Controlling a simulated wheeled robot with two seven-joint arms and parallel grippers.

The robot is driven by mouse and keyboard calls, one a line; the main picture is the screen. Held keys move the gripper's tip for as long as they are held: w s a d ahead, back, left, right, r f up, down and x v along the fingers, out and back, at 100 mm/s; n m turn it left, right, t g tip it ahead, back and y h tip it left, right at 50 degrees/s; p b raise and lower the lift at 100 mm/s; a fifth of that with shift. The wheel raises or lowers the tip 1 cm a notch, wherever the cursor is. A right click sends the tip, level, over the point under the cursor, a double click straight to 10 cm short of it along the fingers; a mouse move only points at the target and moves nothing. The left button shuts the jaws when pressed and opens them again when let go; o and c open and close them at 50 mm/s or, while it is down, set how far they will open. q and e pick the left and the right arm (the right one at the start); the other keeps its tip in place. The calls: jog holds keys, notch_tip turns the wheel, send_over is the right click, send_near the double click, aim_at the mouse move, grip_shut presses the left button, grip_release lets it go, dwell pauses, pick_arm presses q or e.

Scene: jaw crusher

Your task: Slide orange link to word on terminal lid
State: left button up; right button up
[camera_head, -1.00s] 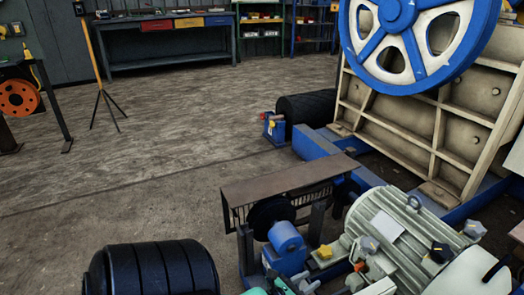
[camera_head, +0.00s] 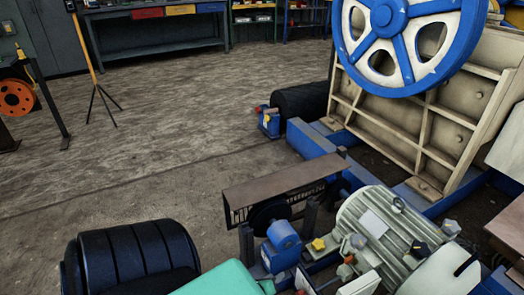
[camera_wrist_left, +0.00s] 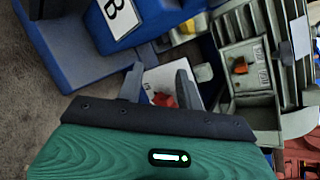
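In the left wrist view, a small orange piece (camera_wrist_left: 240,66), which looks like the orange link, sits in the open grey-green terminal box (camera_wrist_left: 262,92) of the motor. A pale plate (camera_wrist_left: 158,77), possibly the terminal lid, lies beyond my left fingers, with a red piece (camera_wrist_left: 163,100) on or before it. No word on it is readable. My left gripper (camera_wrist_left: 160,76) is open, its two fingers apart, with no clear grip on the red piece. In the head view, the teal left gripper (camera_head: 268,287) is at the bottom edge beside the motor. My right gripper is not visible.
The grey ribbed motor (camera_head: 385,235) stands right of a blue unit (camera_head: 283,238) and a brown guard (camera_head: 285,180). The flywheel (camera_head: 395,45) rises behind.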

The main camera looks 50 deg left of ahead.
pick_arm(q)
jog(key=shift+s+a+f+n+g+y+p, duration=0.15)
jog(key=shift+s+n+g+p, duration=0.15)
jog(key=shift+s+n+p, duration=0.4)
jog(key=shift+s+a+f+n+g+y+p, duration=0.15)
jog(key=shift+s+n+g+p, duration=0.15)
jog(key=shift+s+n+p, duration=0.35)
jog(key=shift+s+d, duration=0.1)
